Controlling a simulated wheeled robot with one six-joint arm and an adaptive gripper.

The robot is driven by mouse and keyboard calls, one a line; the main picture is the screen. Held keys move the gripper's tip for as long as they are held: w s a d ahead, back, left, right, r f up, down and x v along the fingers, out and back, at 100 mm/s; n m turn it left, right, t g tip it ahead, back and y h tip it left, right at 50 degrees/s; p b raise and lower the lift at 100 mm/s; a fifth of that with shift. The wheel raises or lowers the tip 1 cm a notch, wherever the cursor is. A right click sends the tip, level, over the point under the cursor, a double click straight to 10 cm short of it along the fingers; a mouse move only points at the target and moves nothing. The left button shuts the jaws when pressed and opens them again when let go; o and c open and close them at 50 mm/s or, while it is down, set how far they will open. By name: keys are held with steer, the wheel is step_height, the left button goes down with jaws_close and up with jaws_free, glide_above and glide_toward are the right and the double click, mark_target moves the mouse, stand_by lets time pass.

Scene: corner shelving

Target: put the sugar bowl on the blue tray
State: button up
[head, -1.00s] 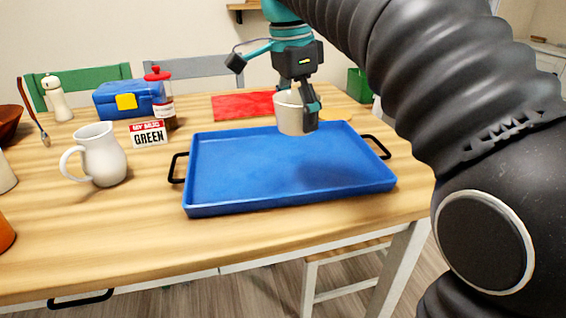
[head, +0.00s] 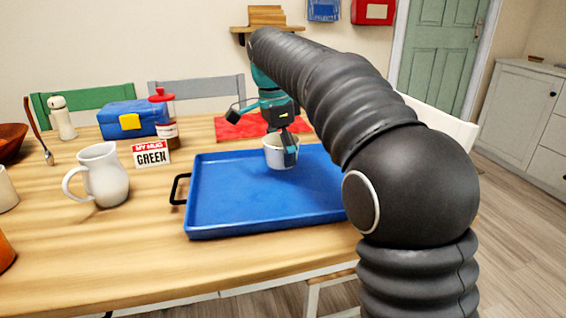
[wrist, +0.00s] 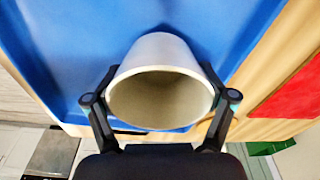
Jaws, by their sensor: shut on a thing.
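The sugar bowl is a plain off-white, cup-shaped bowl (head: 281,153), upright over the back part of the blue tray (head: 230,209). My gripper (head: 286,142) is shut on its sides. In the wrist view the bowl's open mouth (wrist: 158,98) faces the camera, with a finger on each side. The bowl's base looks very low over the tray floor; I cannot tell whether it touches. The blue tray floor (wrist: 88,35) shows behind it. My arm hides the tray's right end in the head view.
A white jug (head: 104,176), a "GREEN" sign (head: 151,153), a red-lidded jar (head: 163,118) and a blue box (head: 130,119) stand left of the tray. A red cloth (head: 236,126) lies behind it. The tray's front and left are bare.

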steer(key=shift+f, duration=1.3)
steer(key=shift+f, duration=0.15)
steer(key=o, duration=1.2)
steer(key=r+p, duration=0.1)
steer(key=r, duration=0.3)
steer(key=a+r+p, duration=0.1)
steer(key=r, duration=0.3)
steer(key=r+p, duration=0.1)
steer(key=r, duration=0.3)
steer(key=shift+s+a+r, duration=0.1)
steer(key=shift+s+a, duration=0.05)
steer(key=shift+s, duration=0.2)
